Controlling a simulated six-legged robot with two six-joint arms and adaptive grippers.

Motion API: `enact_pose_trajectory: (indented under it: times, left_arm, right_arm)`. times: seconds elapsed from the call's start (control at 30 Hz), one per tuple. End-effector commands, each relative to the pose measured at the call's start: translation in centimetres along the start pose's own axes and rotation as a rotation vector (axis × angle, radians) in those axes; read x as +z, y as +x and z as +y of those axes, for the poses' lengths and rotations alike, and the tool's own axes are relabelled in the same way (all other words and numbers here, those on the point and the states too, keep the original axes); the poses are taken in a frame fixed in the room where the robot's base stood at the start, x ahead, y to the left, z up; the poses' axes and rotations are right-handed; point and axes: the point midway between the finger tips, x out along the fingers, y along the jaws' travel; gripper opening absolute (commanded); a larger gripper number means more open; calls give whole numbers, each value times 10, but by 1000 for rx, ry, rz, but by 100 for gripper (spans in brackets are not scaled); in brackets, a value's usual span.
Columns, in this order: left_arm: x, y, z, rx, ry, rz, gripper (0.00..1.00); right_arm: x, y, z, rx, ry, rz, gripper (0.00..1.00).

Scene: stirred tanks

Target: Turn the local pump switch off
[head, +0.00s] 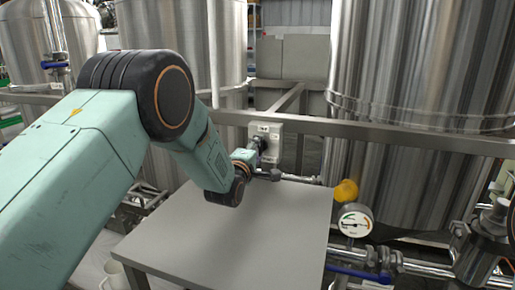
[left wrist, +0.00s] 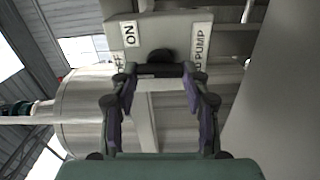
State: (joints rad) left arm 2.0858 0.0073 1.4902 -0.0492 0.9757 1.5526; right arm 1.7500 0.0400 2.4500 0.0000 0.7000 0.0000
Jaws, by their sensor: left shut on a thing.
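The pump switch is a pale box (head: 265,136) on the metal rail in the head view. In the left wrist view, its plate (left wrist: 180,34) bears an ON label, a PUMP label and a partly hidden label ending in F. A dark switch handle (left wrist: 160,70) lies across the picture below a round black hub. My left gripper (head: 259,146) is at the front of the box. Its fingertips (left wrist: 160,76) are at the two ends of the handle, shut on it. The handle's exact setting cannot be told. My right gripper is out of view.
A grey table (head: 240,235) stands below my left arm, its top clear. Large steel tanks (head: 420,70) stand behind the rail (head: 370,130). A pressure gauge (head: 355,220), a yellow knob (head: 346,191) and pipes with a blue lever (head: 357,273) are at the right.

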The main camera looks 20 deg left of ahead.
Motion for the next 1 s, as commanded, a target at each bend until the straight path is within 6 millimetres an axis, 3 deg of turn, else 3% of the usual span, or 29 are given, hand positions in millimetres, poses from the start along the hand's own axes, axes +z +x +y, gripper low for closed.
enact_pose_trajectory:
  times: [0.67, 0.7, 0.93, 1.0]
  left_arm:
    - [0, 0, -1, -1, -60, 1, 15]
    - [0, 0, -1, -1, -60, 1, 49]
    - [0, 0, -1, 0, -59, 1, 69]
    - [0, 0, -1, 0, -58, 1, 70]
  right_arm:
    - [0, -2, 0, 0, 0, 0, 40]
    - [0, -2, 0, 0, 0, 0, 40]
    - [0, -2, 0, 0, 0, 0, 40]
    - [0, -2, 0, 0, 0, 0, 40]
